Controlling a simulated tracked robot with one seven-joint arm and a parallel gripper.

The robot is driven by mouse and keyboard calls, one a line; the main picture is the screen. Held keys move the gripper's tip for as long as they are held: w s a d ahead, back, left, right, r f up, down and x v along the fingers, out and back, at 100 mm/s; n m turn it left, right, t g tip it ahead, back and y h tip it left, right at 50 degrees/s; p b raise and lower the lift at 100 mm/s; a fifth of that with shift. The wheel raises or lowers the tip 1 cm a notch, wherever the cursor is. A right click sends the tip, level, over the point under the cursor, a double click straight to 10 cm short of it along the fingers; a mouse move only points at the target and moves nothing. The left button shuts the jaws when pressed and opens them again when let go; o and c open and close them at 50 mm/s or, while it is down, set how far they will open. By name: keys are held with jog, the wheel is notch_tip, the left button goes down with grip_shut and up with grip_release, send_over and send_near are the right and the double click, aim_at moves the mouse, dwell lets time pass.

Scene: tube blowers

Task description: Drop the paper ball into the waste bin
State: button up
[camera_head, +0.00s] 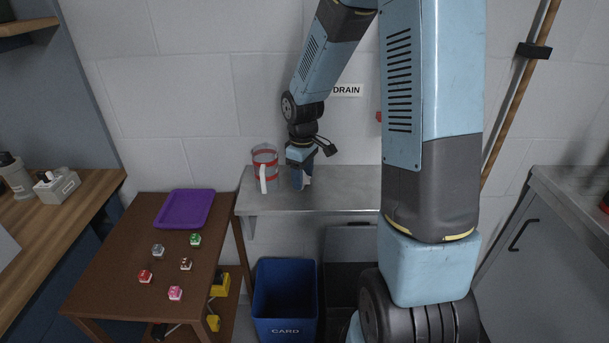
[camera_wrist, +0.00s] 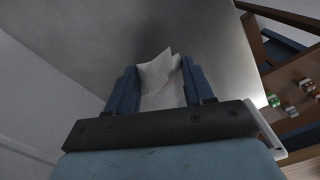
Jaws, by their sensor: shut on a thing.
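My gripper (camera_head: 301,181) is low over the steel shelf, to the right of the jug, with its fingers pointing down. In the wrist view it (camera_wrist: 158,76) is shut on a crumpled white paper ball (camera_wrist: 160,78), held between the two blue fingers. In the head view the paper is mostly hidden by the fingers. A blue bin (camera_head: 285,322) marked CARD stands on the floor below the shelf. A dark grey bin (camera_head: 350,238) stands to its right, partly hidden by my arm. Which of them is the waste bin I cannot tell.
A clear jug (camera_head: 265,170) with red bands stands on the steel shelf (camera_head: 335,201), close left of my gripper. The brown table (camera_head: 118,250) at left bears a purple tray (camera_head: 185,208) and several small coloured blocks. A wooden pole (camera_head: 520,90) leans at right.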

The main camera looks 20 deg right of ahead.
jog(key=shift+f, duration=0.15)
jog(key=o, duration=1.1)
